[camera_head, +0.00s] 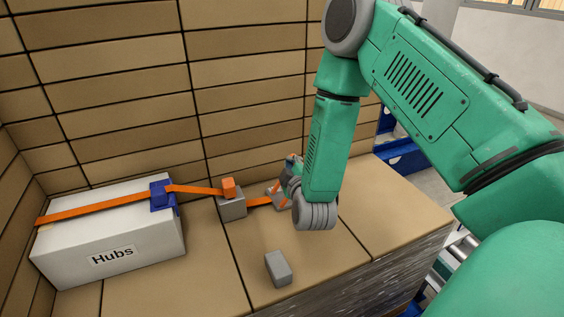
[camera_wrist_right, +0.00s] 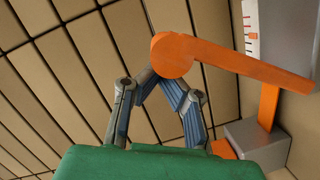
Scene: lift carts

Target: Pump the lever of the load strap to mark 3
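The load strap (camera_head: 103,207) is orange and runs over the white box labelled Hubs (camera_head: 130,252), through a blue bracket, to a grey block and on to the tensioner behind my right arm. In the right wrist view the orange lever (camera_wrist_right: 245,68) slants from its round end down to the right, beside a grey housing. My right gripper (camera_wrist_right: 160,80) has its fingers drawn together at the lever's round end, which hides the tips. It shows partly in the head view (camera_head: 290,178). My left gripper is out of view.
A grey block with an orange top (camera_head: 232,203) stands along the strap. A loose grey block (camera_head: 278,268) lies on the tan surface in front. A tan tiled wall (camera_head: 110,110) rises behind. Blue frames (camera_head: 402,157) stand to the right.

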